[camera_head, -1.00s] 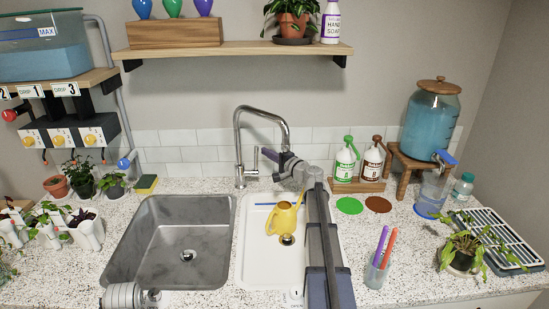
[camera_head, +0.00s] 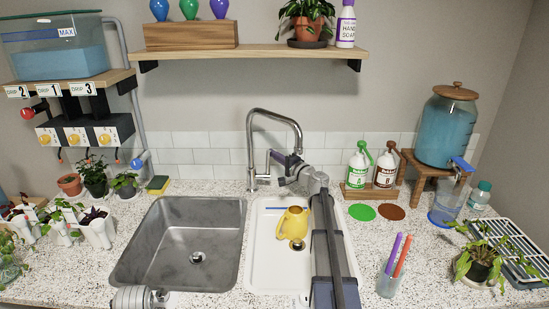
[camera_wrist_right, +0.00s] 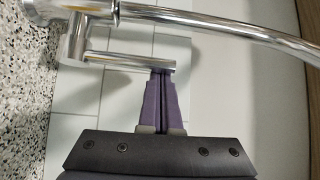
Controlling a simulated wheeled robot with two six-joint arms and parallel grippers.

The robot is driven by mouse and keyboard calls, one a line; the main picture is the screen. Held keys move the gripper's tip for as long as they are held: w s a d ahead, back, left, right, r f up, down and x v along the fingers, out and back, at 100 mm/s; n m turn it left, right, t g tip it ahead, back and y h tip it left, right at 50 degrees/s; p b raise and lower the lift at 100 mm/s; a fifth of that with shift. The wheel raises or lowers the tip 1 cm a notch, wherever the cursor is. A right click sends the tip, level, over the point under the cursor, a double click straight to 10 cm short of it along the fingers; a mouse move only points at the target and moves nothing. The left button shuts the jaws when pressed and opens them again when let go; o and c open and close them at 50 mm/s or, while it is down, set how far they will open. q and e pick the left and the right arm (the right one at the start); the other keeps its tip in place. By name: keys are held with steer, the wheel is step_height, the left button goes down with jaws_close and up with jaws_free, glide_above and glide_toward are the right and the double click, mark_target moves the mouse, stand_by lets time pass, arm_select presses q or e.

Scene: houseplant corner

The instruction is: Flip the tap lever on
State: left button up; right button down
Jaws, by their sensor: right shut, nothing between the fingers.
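The chrome tap (camera_head: 251,150) stands behind the sinks, its arched spout curving to the right. Its thin lever (camera_head: 268,164) rises from a short stub on the right side of the tap body. In the wrist view the lever (camera_wrist_right: 130,62) is a bar reaching across to the fingertips. My right gripper (camera_head: 277,157) is shut and empty at the lever's free end. Its purple fingertips (camera_wrist_right: 160,73) are at the bar or touching it; I cannot tell which.
A grey sink (camera_head: 190,250) lies left of a white basin (camera_head: 262,270) holding a yellow watering can (camera_head: 292,223). Green (camera_head: 361,171) and brown (camera_head: 386,169) bottles stand right of my right arm. A shelf (camera_head: 250,52) hangs above the tap.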

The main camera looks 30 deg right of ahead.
steer(key=s+b, duration=0.1)
steer(key=a+n+t, duration=0.1)
steer(key=s+b, duration=0.1)
steer(key=shift+s+a+f+n+t+b, duration=0.25)
steer(key=shift+s+f+n+t+b, duration=0.05)
steer(key=shift+f+b, duration=0.1)
steer(key=shift+s+a+f+b, duration=0.4)
steer(key=shift+s+a+f, duration=0.05)
steer(key=shift+s, duration=0.2)
steer(key=shift+s+a+f+b, duration=0.4)
steer(key=shift+s, duration=0.2)
steer(key=shift+s+a+f, duration=0.1)
steer(key=shift+s+a, duration=0.05)
